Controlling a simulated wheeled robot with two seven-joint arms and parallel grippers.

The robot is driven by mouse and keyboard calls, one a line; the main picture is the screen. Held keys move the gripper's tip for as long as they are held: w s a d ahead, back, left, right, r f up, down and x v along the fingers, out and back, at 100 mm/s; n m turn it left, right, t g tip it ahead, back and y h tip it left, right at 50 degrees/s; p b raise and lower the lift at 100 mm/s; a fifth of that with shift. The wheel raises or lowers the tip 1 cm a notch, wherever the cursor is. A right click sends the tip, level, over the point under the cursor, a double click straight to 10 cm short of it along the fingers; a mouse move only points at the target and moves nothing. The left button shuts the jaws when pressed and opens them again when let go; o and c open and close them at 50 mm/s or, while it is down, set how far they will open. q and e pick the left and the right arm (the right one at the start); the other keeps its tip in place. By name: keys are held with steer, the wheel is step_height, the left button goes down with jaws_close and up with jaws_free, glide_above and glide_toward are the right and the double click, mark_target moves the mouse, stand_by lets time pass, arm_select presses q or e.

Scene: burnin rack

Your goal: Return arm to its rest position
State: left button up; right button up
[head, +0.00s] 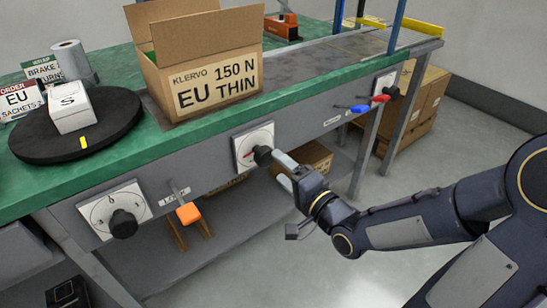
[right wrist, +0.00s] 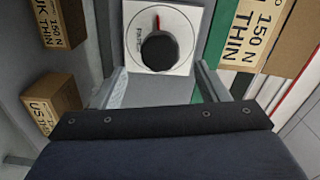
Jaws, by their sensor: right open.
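My right gripper (head: 284,172) is in front of the bench's front panel, close to a black rotary knob (head: 263,155) on a white plate. In the right wrist view the open fingers (right wrist: 170,88) stand on either side of the knob (right wrist: 159,52), with a gap to it. A red mark shows on the plate above the knob there. The gripper holds nothing. My right arm (head: 410,222) reaches in from the right side of the head view. My left gripper is not in view.
The green bench (head: 120,68) carries an open cardboard box (head: 205,65), a white box (head: 70,108) on a black turntable (head: 40,140), and label cards. Another knob (head: 123,223), an orange-handled lever (head: 188,212) and red and blue handles line the front. Cartons (head: 410,105) stand underneath.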

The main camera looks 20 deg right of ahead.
steer(key=shift+s+d, duration=0.2)
steer(key=shift+s, duration=0.45)
